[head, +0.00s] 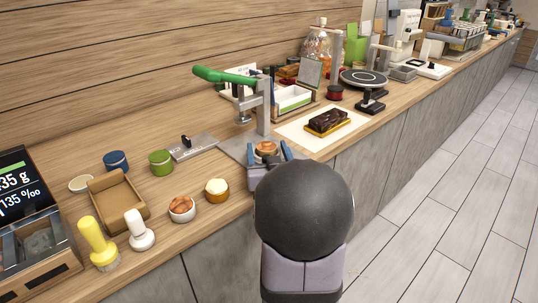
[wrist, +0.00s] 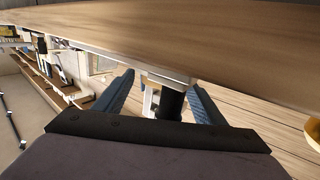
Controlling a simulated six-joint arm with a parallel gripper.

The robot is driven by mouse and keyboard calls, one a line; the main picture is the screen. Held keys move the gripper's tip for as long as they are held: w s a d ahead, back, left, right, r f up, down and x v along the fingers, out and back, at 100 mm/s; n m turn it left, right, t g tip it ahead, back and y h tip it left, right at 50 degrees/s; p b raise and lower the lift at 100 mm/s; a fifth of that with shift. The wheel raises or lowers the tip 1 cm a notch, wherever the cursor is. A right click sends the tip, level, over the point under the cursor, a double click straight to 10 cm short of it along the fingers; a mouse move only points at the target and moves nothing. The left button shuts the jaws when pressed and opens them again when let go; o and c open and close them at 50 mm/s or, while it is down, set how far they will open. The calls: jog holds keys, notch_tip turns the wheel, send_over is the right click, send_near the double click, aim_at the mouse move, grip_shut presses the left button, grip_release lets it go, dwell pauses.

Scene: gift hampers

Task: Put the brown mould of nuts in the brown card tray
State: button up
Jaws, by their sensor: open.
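A small round brown mould with brown contents, looking like nuts (head: 266,148), is at the lever press's grey base, under its arm. The brown card tray (head: 117,200) lies open and empty at the left of the counter. My gripper (head: 270,152) is open; in the head view its two blue fingers show on either side of the brown mould. I cannot tell whether they touch it. In the wrist view my open gripper (wrist: 160,90) shows no mould clearly between its fingers. A paler mould with brown nuts (head: 182,208) stands nearer the tray.
The green-handled press (head: 265,105) stands just behind my gripper. A cream-topped mould (head: 217,190), a white stamp (head: 138,232), a yellow brush (head: 98,245) and green and blue tins stand around the tray. A chocolate loaf (head: 327,121) lies on a white board at right.

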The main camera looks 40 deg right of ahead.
jog(key=b+v, duration=0.1)
jog(key=v, duration=0.1)
jog(key=b+v, duration=0.1)
jog(key=v, duration=0.2)
jog(key=shift+s+a+f, duration=0.1)
jog(key=shift+s+f, duration=0.15)
jog(key=b, duration=0.3)
jog(key=shift+s+a, duration=0.25)
jog(key=shift+s, duration=0.05)
jog(key=shift+s+a+r+b, duration=0.2)
jog(key=shift+s+b, duration=0.2)
jog(key=shift+b, duration=0.5)
jog(key=shift+o, duration=0.4)
jog(key=shift+r, duration=0.1)
